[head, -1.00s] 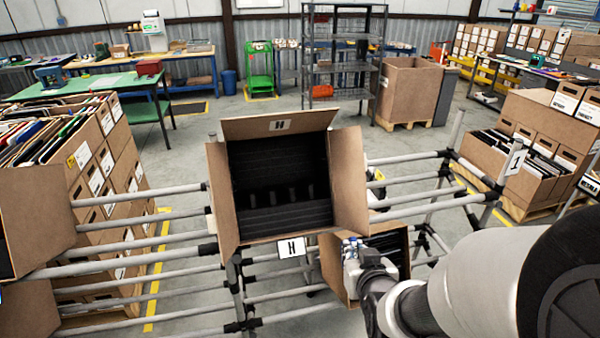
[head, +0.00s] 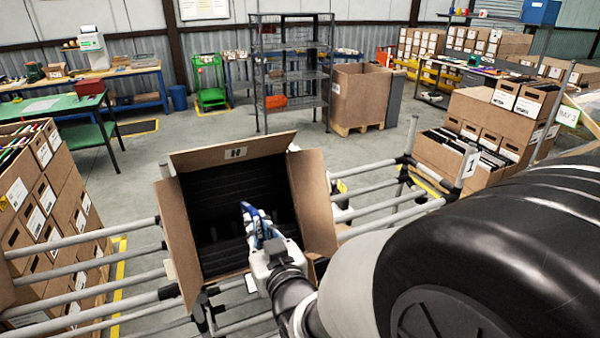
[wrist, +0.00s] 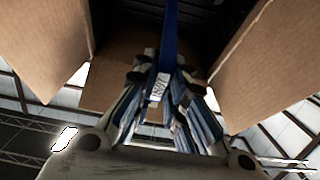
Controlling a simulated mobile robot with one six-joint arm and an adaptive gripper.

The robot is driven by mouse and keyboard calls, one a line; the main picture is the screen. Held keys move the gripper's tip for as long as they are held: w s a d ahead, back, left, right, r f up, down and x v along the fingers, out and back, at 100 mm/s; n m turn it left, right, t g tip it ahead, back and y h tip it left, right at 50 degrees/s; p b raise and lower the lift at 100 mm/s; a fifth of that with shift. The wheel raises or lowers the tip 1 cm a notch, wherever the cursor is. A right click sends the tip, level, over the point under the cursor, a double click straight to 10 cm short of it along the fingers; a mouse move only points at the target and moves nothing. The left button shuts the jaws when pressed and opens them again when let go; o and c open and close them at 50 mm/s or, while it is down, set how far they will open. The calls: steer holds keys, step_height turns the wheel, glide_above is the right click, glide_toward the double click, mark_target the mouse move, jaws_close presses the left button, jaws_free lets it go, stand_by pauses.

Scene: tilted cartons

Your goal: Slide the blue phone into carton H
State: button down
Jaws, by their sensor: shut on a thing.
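Carton H (head: 178,230) is tilted with its mouth towards me, flaps spread and an H label on the top flap. Its black inside has low slots. My gripper (head: 264,232) is shut on the blue phone (head: 247,211) in front of the mouth, right of its middle. In the wrist view the phone (wrist: 171,38) is a thin blue strip, edge-on, with a small white label, between the fingers (wrist: 160,85). It points towards the dark inside, with flaps on both sides. I cannot tell how far its tip reaches in.
Carton H sits on a grey pipe rack (head: 375,188). Its right flap (head: 312,203) stands close to my gripper. My arm fills the lower right. Stacked cartons (head: 62,190) stand at the left, and more (head: 480,120) at the right.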

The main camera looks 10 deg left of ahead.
steer(key=shift+w+a+f, duration=0.3)
steer(key=shift+w+f, duration=0.1)
steer(key=shift+w, duration=0.15)
steer(key=shift+s+f+b, duration=0.15)
steer(key=shift+f+b, duration=0.3)
steer(key=shift+b, duration=0.45)
steer(key=shift+w+f+b, duration=0.2)
steer(key=shift+b, duration=0.2)
steer(key=shift+w+a+f, duration=0.1)
steer(key=shift+w+a, duration=0.05)
steer(key=shift+w, duration=0.05)
steer(key=shift+w+a+f+b, duration=0.3)
steer(key=shift+w+b, duration=0.15)
steer(key=shift+b, duration=0.05)
steer(key=shift+w+a+f+b, duration=0.25)
steer(key=shift+w+a+b, duration=0.05)
steer(key=shift+w+b, duration=0.2)
stand_by(0.6)
steer(key=shift+w+a+f+b, duration=0.35)
steer(key=shift+w+b, duration=0.1)
steer(key=shift+w, duration=0.1)
steer(key=shift+w+a+f+b, duration=0.3)
steer(key=shift+w+b, duration=0.15)
steer(key=shift+w, duration=0.05)
